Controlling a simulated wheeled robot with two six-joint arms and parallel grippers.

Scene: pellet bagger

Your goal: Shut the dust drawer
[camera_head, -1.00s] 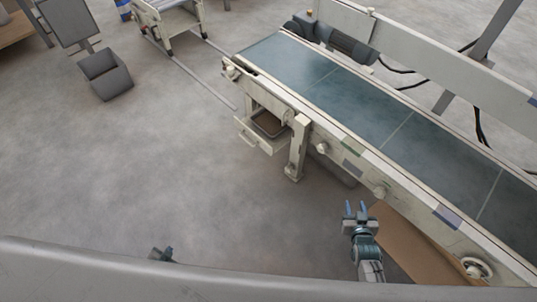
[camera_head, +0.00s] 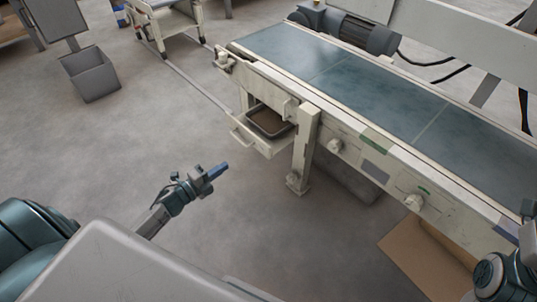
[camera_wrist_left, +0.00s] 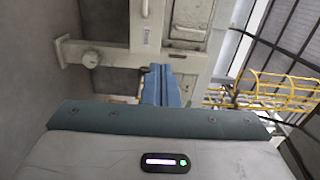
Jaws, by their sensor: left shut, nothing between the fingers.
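The dust drawer (camera_head: 262,146) is a pale tray with a dark inside, pulled out from under the near end of the conveyor. Its front panel has a bar handle (camera_head: 237,139) facing left. My left gripper (camera_head: 217,171) is shut and empty, its blue fingers pointing right, in front of and below the drawer front in the picture, apart from it. The wrist view shows the shut blue fingers (camera_wrist_left: 161,86) before pale machine framework; I cannot pick out the drawer there. Part of my right arm shows at the lower right edge; its fingers cannot be made out.
The conveyor (camera_head: 375,90) runs to the right, with a support leg (camera_head: 304,150) just right of the drawer. A brown board (camera_head: 425,255) lies under it. A grey bin (camera_head: 90,75) stands far left. The floor in front of the drawer is clear.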

